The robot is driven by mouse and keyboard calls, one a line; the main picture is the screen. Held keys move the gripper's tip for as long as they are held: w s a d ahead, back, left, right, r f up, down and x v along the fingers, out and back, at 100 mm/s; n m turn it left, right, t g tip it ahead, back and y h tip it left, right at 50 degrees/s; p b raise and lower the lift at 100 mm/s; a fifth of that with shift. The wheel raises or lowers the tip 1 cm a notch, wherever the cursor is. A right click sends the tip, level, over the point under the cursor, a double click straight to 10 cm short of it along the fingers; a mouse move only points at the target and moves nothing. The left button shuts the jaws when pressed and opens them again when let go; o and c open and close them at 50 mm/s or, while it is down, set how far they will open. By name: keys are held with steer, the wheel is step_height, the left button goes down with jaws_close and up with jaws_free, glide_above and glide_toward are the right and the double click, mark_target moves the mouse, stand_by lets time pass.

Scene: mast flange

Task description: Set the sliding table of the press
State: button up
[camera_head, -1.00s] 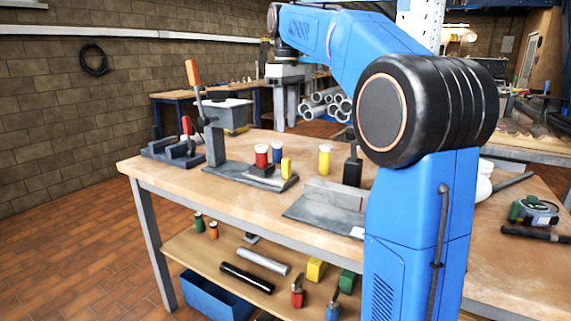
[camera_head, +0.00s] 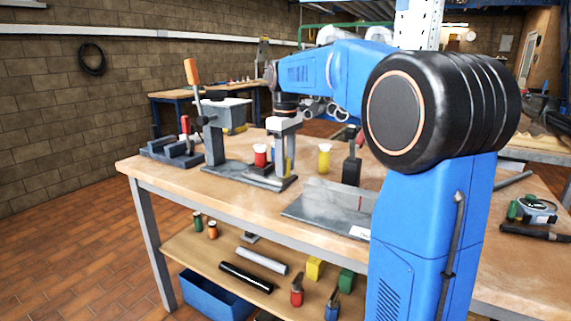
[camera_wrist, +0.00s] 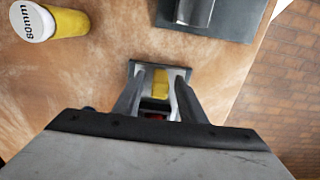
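The press (camera_head: 226,120) stands at the left of the bench, with an orange-handled lever. Its grey base plate (camera_head: 222,172) runs right and carries a dark block with a red, white-topped cylinder (camera_head: 260,156). A yellow upright piece (camera_head: 289,167) is at the plate's right end; it also shows in the wrist view (camera_wrist: 160,84). My gripper (camera_head: 286,168) points down over that end. In the wrist view its fingers (camera_wrist: 157,92) are apart, one on each side of the yellow piece, with gaps showing. The red cylinder and the block are mostly hidden there.
A yellow cylinder marked 80mm (camera_wrist: 32,22) stands beyond the plate and also shows in the head view (camera_head: 324,158). A blue cylinder is mostly behind my gripper. A grey plate fixture (camera_head: 325,208) lies to the right. A lever vise (camera_head: 172,150) is at far left.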

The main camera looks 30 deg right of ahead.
steer(key=shift+c, duration=0.4)
jaws_close()
steer(key=w+a, duration=0.2)
steer(key=w, duration=0.1)
steer(key=w+a, duration=0.2)
steer(key=w, duration=0.1)
steer(key=w+a, duration=0.2)
steer(key=w, duration=0.2)
steer(key=shift+a+r, duration=0.1)
steer(key=shift+a, duration=0.2)
steer(key=shift+o, duration=0.4)
jaws_free()
step_height(320, 180, up, 17)
steer(key=shift+s+r, duration=0.1)
steer(key=shift+s, duration=0.05)
